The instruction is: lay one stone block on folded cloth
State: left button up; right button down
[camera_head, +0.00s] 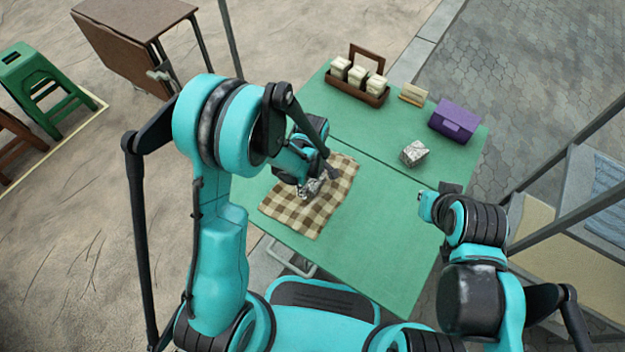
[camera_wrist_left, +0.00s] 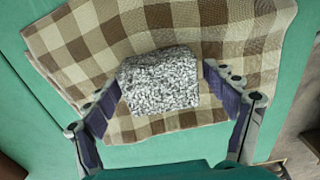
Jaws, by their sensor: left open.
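A speckled grey stone block (camera_wrist_left: 160,84) lies on the brown-and-cream checked folded cloth (camera_wrist_left: 235,45) in the left wrist view. My left gripper (camera_wrist_left: 162,78) is open, with one finger on each side of this block; I cannot tell if either finger touches it. In the head view the cloth (camera_head: 288,215) lies on the green table, and my left gripper (camera_head: 309,187) partly hides the block there. A second stone block (camera_head: 414,153) sits on bare table to the right. My right gripper (camera_head: 449,189) is at the table's right edge, its fingers unclear.
The green table (camera_head: 375,245) has clear room right of the cloth. A brown carrier (camera_head: 357,90) with several pale packs, a small wooden stand (camera_head: 413,95) and a purple box (camera_head: 455,121) stand along the back. A metal-framed shelf (camera_head: 560,235) is at the right.

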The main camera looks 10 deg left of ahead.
pick_arm(q)
notch_tip(320, 180, up, 12)
jog(key=p, duration=0.5)
jog(key=s+a+r+m+t, duration=0.3)
jog(key=s+r+m, duration=0.3)
jog(key=r, duration=0.2)
jog(key=s+a+r+m+t, duration=0.4)
jog(key=s+a+r+m, duration=0.1)
jog(key=r+m, duration=0.2)
jog(key=shift+s+a+r+m, duration=0.15)
jog(key=shift+s+r+m, duration=0.15)
jog(key=shift+s+r, duration=0.15)
dwell(0.9)
